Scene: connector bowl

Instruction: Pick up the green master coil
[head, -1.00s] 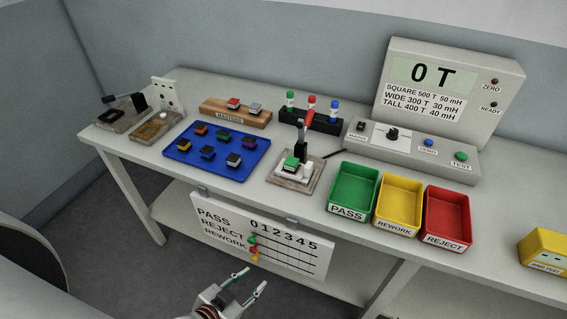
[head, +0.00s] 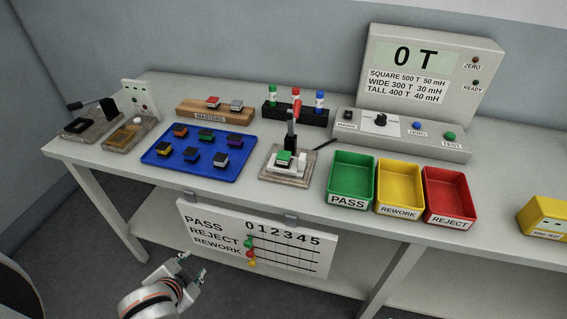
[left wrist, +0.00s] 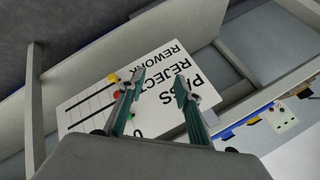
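The green coil (head: 284,157) sits in the white-and-wood lever fixture (head: 290,178) at the middle of the bench, under the red-handled lever (head: 296,112). The wooden masters block (head: 187,109) carries a red coil (head: 213,102) and a grey coil (head: 237,105). My left gripper (head: 194,265) is open and empty in front of the bench, below its top and near the score board. In the left wrist view its two fingers (left wrist: 160,82) stand apart with only the board behind them. My right gripper is not in view.
A blue tray (head: 165,159) with several coils lies left of the fixture. Green (head: 352,175), yellow (head: 399,185) and red (head: 448,192) bins stand to its right. The score board (head: 300,262) hangs from the front edge. A tester (head: 400,138) stands behind the bins.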

